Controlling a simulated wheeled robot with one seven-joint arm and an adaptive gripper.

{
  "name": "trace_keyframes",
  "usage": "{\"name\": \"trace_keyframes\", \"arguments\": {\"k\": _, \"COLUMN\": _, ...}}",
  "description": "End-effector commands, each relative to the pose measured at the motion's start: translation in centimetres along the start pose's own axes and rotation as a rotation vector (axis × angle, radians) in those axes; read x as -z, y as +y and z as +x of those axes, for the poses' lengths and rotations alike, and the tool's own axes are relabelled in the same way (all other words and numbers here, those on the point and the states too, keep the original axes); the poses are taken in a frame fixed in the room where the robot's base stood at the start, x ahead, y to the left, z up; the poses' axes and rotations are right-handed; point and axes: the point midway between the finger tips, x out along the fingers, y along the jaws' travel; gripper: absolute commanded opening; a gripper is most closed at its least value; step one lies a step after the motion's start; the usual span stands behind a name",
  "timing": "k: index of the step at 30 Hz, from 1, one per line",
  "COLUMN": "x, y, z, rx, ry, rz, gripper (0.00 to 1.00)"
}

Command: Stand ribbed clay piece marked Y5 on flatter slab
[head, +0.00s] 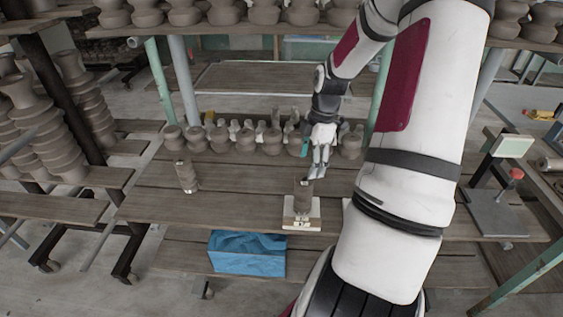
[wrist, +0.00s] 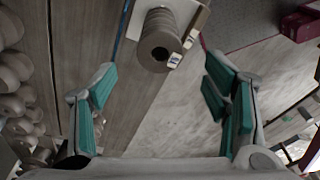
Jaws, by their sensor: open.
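A ribbed brown clay cylinder (head: 302,196) stands upright on a pale flat slab (head: 312,211) near the table's front edge. In the wrist view the ribbed cylinder (wrist: 159,38) shows a round end with a hole, and the slab (wrist: 183,10) lies behind it with small tags beside it. The tag marks are too small to read. Another upright clay piece (head: 187,176) stands on the table at left, also with an unreadable mark. My gripper (head: 317,172) is open and empty, just above the cylinder on the slab, its teal-padded fingers spread wide and apart from it.
The wooden plank table (head: 240,185) is clear between the two pieces. A row of clay pots (head: 272,141) lines its back. A blue bin (head: 247,254) sits below the front edge. A stand with a pale panel (head: 510,146) is at right.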

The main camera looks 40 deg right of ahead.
Motion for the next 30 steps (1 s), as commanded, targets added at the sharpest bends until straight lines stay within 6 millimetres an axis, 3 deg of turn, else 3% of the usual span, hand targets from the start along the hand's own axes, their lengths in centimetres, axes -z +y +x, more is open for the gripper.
{"name": "trace_keyframes", "arguments": {"k": 5, "x": 2.1, "y": -0.1, "z": -1.8, "rx": -0.002, "ry": -0.047, "rz": 0.036, "gripper": 0.69}}
{"name": "trace_keyframes", "arguments": {"k": 14, "x": 11.8, "y": -2.9, "z": -10.0, "rx": -0.116, "ry": -0.192, "rz": 0.291, "gripper": 0.69}}
{"name": "trace_keyframes", "arguments": {"k": 21, "x": 19.2, "y": -8.0, "z": -15.8, "rx": -0.280, "ry": -0.165, "rz": 0.534, "gripper": 0.69}}
{"name": "trace_keyframes", "arguments": {"k": 30, "x": 25.4, "y": -16.8, "z": -20.5, "rx": -0.402, "ry": 0.073, "rz": 0.836, "gripper": 0.69}}
